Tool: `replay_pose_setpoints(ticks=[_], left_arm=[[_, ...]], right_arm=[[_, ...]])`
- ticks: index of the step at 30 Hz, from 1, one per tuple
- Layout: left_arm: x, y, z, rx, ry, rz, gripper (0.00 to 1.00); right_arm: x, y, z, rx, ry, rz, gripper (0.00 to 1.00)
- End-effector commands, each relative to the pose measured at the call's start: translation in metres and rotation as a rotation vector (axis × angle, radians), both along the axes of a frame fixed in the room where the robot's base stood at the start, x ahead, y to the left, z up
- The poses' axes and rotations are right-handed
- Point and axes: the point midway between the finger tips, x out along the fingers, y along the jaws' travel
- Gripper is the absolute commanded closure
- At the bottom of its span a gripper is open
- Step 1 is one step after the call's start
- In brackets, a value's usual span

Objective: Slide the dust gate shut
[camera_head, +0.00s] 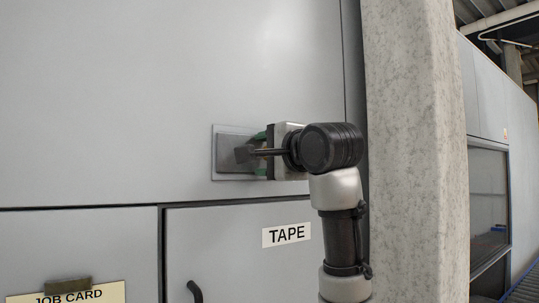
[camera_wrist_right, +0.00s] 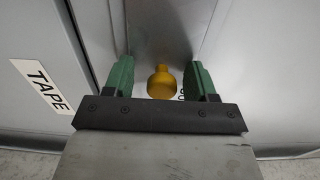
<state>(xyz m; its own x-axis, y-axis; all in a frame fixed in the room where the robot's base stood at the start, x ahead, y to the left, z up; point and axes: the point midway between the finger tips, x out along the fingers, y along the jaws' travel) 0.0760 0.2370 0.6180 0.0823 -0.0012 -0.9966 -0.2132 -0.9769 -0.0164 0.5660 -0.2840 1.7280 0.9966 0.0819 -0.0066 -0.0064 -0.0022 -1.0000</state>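The dust gate appears to be the small darker grey panel (camera_head: 229,147) on a pale plate (camera_head: 220,176) set in the grey cabinet front. My right gripper (camera_head: 260,153) is up against the right part of this plate and hides part of it. In the right wrist view a yellow-orange knob (camera_wrist_right: 161,82) stands between the two green fingers of my right gripper (camera_wrist_right: 160,76). The fingers are apart, with a gap on each side of the knob. How far the gate is open is hard to tell. My left gripper is not in view.
A TAPE label (camera_head: 286,235) is on the cabinet door below, with a dark curved handle (camera_head: 195,291). A JOB CARD (camera_head: 70,296) sits at the lower left. A thick concrete pillar (camera_head: 418,130) stands close to the right of my right arm.

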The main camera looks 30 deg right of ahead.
Motion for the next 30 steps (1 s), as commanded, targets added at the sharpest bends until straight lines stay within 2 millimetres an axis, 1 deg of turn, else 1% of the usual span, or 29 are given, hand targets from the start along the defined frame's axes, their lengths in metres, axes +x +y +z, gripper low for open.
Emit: replay_pose_setpoints(ticks=[3, 8, 11, 14, 18, 24, 27, 30], left_arm=[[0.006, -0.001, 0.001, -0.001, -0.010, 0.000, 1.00], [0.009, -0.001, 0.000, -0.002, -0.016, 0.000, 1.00], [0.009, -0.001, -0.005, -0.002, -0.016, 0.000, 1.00], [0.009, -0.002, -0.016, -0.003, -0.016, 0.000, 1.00], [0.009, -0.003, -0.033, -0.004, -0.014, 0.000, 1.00], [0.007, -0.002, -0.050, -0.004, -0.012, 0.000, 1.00], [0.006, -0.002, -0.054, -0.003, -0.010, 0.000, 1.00], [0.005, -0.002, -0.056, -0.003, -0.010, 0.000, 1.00]], right_arm=[[-0.001, -0.001, 0.001, 0.001, -0.003, -0.002, 0.43], [-0.002, -0.002, 0.001, 0.001, -0.005, -0.003, 0.43], [-0.008, -0.002, 0.000, 0.002, -0.007, -0.003, 0.43], [-0.023, -0.003, -0.002, 0.002, -0.010, -0.002, 0.43], [-0.053, -0.004, -0.003, 0.000, -0.011, -0.001, 0.43], [-0.090, -0.006, -0.001, 0.000, -0.009, -0.001, 0.43], [-0.101, -0.006, 0.000, -0.001, -0.006, -0.001, 0.43], [-0.107, -0.007, 0.001, -0.001, -0.004, 0.000, 0.43]])
